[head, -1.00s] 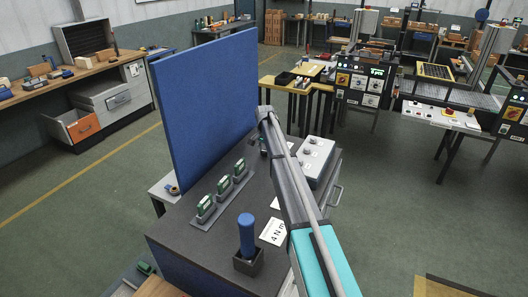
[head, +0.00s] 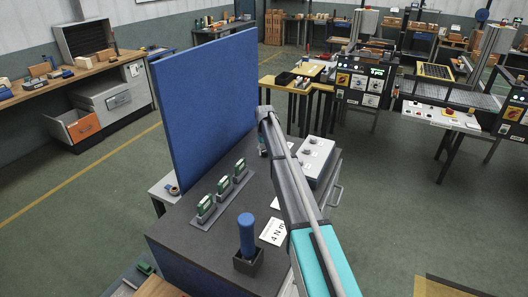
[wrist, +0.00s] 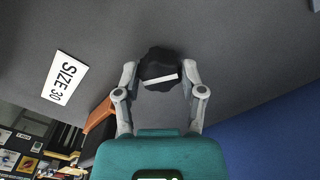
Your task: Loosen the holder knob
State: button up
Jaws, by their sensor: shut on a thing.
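In the wrist view, the holder knob (wrist: 160,69) is black with a lobed edge and a white bar across its face. It sits against a grey surface. My gripper (wrist: 160,76) has one finger on each side of the knob and is shut on it. The white bar is slightly tilted. In the head view my arm reaches over the dark-topped bench, and the knob and fingertips are hidden or too small to make out.
A white SIZE 30 label (wrist: 65,77) is left of the knob. A blue panel (head: 207,100) stands along the bench. A rack (head: 222,194) of green-and-white items, a blue-handled tool (head: 247,235) in a black holder and a grey control box (head: 315,160) share the bench top.

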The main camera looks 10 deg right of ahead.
jog(key=n, duration=0.5)
jog(key=shift+w, duration=0.2)
dwell(0.4)
jog(key=o, duration=1.1)
jog(key=shift+o, duration=0.2)
jog(key=shift+s, duration=0.1)
